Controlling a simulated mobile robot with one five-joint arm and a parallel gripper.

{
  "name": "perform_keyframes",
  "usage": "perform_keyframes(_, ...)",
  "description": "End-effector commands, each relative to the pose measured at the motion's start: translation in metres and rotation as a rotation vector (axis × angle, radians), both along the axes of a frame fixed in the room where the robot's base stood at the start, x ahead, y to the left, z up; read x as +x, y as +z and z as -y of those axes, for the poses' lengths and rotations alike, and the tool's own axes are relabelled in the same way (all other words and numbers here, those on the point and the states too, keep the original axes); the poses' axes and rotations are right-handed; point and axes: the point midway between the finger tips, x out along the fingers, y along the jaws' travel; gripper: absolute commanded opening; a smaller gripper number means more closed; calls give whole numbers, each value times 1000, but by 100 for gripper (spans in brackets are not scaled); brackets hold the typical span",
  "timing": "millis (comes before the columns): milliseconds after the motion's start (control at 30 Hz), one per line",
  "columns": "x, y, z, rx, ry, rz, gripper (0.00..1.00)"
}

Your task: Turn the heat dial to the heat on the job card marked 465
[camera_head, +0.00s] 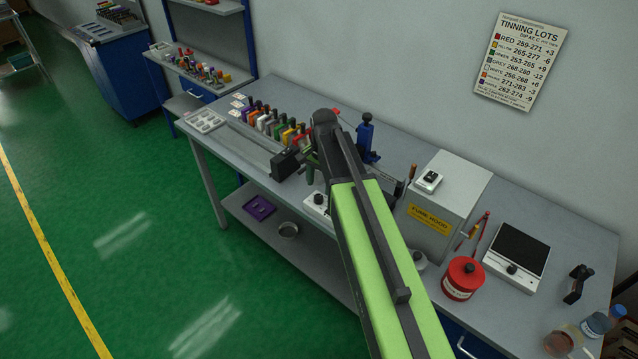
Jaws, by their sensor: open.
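My arm reaches up the middle of the view over the workbench. My gripper (291,160), dark and partly hidden by the arm, is open above the bench beside the row of coloured-handled tools. A white box with a dark knob (318,200) sits at the bench's front edge, partly covered by my arm. I cannot tell which knob is the heat dial. Small white cards (238,104) lie at the bench's left end; their marks are too small to read.
A wall chart headed TINNING LOTS (519,62) lists colours and number ranges. A grey fume box (448,200), a red tin (463,278) and several jars (596,324) crowd the right side of the bench. Green floor (130,230) is free at the left.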

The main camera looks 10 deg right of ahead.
Motion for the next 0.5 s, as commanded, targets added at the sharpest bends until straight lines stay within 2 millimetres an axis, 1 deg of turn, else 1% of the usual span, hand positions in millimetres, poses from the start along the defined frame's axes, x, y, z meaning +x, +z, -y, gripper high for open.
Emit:
perform_keyframes(33, -1, 25, 1, 0, 0, 0, 51)
perform_keyframes(100, -2, 41, 1, 0, 0, 0, 51)
perform_keyframes(400, -5, 105, 4, 0, 0, -1, 51)
perform_keyframes(500, -6, 116, 4, 0, 0, -1, 51)
